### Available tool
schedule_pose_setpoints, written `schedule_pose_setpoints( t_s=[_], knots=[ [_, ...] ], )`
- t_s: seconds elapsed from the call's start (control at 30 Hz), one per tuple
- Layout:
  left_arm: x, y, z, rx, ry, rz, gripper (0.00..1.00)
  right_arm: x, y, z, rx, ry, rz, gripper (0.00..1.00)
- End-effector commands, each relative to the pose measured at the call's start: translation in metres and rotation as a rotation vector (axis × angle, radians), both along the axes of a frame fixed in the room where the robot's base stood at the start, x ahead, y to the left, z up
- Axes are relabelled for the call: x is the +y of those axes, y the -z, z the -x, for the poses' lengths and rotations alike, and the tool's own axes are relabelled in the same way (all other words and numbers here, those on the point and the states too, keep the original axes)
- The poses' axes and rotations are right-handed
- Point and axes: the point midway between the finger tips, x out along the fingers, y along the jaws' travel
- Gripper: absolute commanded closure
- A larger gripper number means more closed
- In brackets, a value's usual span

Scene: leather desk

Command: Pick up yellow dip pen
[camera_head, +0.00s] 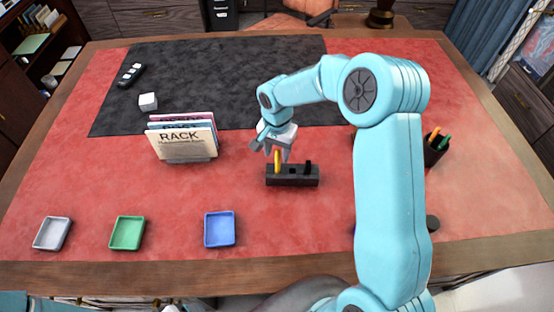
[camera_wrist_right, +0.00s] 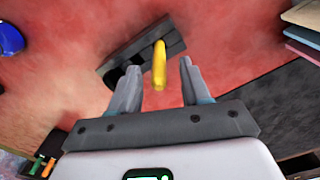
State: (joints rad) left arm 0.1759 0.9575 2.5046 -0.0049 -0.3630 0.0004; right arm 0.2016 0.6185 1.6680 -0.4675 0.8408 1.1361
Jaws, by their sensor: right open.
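The yellow dip pen (camera_head: 277,160) stands upright in the left part of a small black holder (camera_head: 306,181) on the red desk surface. My right gripper (camera_head: 277,157) is over the holder at the pen, with its fingers pointing down. In the right wrist view the pen (camera_wrist_right: 160,66) shows between and beyond the two open fingertips (camera_wrist_right: 158,70), with a gap on each side. The holder (camera_wrist_right: 176,46) shows there too. A short black item (camera_head: 308,165) stands in the holder's right part. My left gripper is not clearly in view.
A file rack (camera_head: 183,140) with cards stands left of the holder. Blue (camera_head: 219,229), green (camera_head: 127,233) and grey (camera_head: 52,233) trays lie along the front. A black pen cup (camera_head: 434,155) is at the right. A white cube (camera_head: 148,102) lies on the dark mat (camera_head: 220,80).

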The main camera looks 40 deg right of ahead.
Motion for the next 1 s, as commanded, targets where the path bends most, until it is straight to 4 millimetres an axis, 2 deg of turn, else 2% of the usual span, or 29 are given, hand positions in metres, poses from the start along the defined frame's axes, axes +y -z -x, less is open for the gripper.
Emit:
schedule_pose_setpoints(
  t_s=[0.13, 0.37, 0.47, 0.5, 0.53, 0.87, 1.0],
  knots=[
    [0.0, -0.005, 0.0, 0.0, 0.0, 0.0, 0.24, -0.001, 0.015, -0.001, 0.0, 0.0, 0.0, 0.53],
    [0.0, -0.004, 0.0, 0.0, 0.0, 0.0, 0.24, -0.001, 0.018, -0.002, -0.001, 0.0, 0.0, 0.53],
    [0.0, -0.004, 0.0, 0.0, 0.0, 0.0, 0.24, -0.001, 0.017, -0.002, -0.001, 0.0, 0.0, 0.82],
    [0.0, -0.004, 0.0, 0.0, 0.0, 0.0, 0.24, -0.001, 0.017, -0.002, -0.001, 0.0, 0.0, 0.95],
    [0.0, -0.004, 0.0, 0.0, 0.0, 0.0, 0.24, -0.001, 0.017, -0.002, -0.001, 0.0, 0.0, 1.0],
    [0.0, -0.004, 0.0, 0.0, 0.0, 0.0, 0.24, -0.001, 0.016, -0.002, -0.003, 0.0, 0.001, 1.0],
    [0.0, -0.002, 0.0, 0.0, 0.0, 0.0, 0.24, -0.001, 0.008, -0.003, -0.005, 0.0, 0.001, 1.0]
  ],
)
